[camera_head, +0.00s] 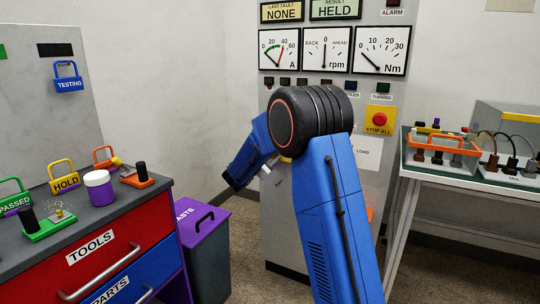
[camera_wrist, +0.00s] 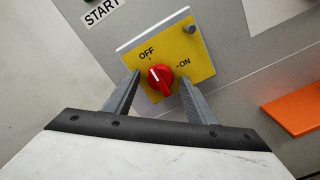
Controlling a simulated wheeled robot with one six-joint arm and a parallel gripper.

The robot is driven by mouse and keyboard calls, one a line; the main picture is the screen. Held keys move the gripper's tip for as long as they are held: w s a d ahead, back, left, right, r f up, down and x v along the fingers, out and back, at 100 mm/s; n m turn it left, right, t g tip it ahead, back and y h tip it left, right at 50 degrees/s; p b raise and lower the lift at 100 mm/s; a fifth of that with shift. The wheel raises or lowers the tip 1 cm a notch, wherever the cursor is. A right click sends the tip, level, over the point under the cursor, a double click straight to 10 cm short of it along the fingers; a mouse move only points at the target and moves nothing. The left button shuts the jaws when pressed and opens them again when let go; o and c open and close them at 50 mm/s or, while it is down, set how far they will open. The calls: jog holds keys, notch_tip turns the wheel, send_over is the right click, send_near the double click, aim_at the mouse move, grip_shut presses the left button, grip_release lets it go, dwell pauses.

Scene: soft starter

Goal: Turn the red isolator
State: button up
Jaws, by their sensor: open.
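The red isolator (camera_wrist: 160,77) is a round red knob with a white pointer line, on a yellow plate (camera_wrist: 197,67) marked OFF and ON. Its white line points toward OFF. In the wrist view my gripper (camera_wrist: 162,80) is open, with one finger on either side of the knob in the picture. I cannot tell whether either finger touches it. In the head view my blue arm reaches to the grey cabinet (camera_head: 385,215) and hides the isolator; the gripper end shows only partly beside the arm.
A red STOP ALL button (camera_head: 379,119) is on the cabinet above right of my arm. A START label (camera_wrist: 101,12) and an orange part (camera_wrist: 292,103) flank the yellow plate.

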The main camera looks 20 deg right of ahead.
jog(key=v, duration=1.7)
jog(key=shift+s, duration=0.2)
jog(key=shift+a, duration=0.15)
jog(key=s+d+f+m+g+y, duration=0.15)
jog(key=s+d+m+g, duration=0.3)
jog(key=s, duration=0.85)
jog(key=s+d+m+g+y, duration=0.3)
jog(key=s+d+m, duration=0.2)
jog(key=s, duration=0.8)
jog(key=s+a+f+m+y, duration=0.1)
jog(key=s+a+m+y, duration=0.1)
jog(key=s, duration=0.5)
jog(key=s+a+f+m+t+y, duration=0.1)
jog(key=s+a+f+m+y, duration=0.1)
jog(key=s+a, duration=0.4)
jog(key=s+a+f+m+y, duration=0.2)
jog(key=s+a+m+y, duration=0.2)
jog(key=s, duration=0.4)
jog(key=shift+a+y, duration=0.65)
jog(key=shift+y, duration=0.2)
